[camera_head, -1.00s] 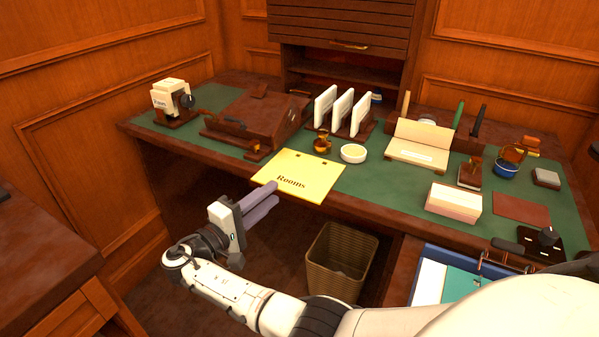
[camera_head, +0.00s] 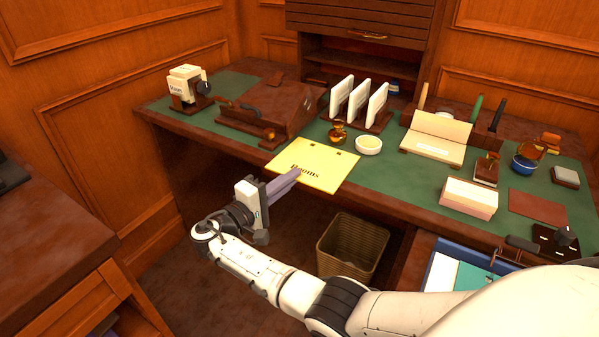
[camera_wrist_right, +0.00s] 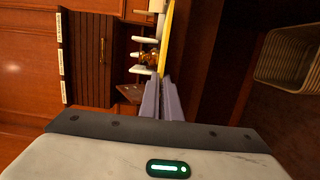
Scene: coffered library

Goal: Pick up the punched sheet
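The punched sheet (camera_head: 325,160) is yellow, marked "Rooms", with two small holes near its far edge. It lies on the green desk top, its near edge out past the desk's front edge. My right gripper (camera_head: 296,174) reaches in from the front left of the sheet. Its two grey fingers lie close together at the near edge and cover part of the lettering. In the right wrist view the fingers (camera_wrist_right: 161,85) are nearly together, with the sheet (camera_wrist_right: 168,35) edge-on between their tips; they look shut on it. My left gripper is not in view.
Behind the sheet stand an amber stamp (camera_head: 338,132), a round white dish (camera_head: 368,145) and a rack of white cards (camera_head: 357,100). A brown writing box (camera_head: 262,112) is at left. A wicker basket (camera_head: 352,247) stands below the desk edge.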

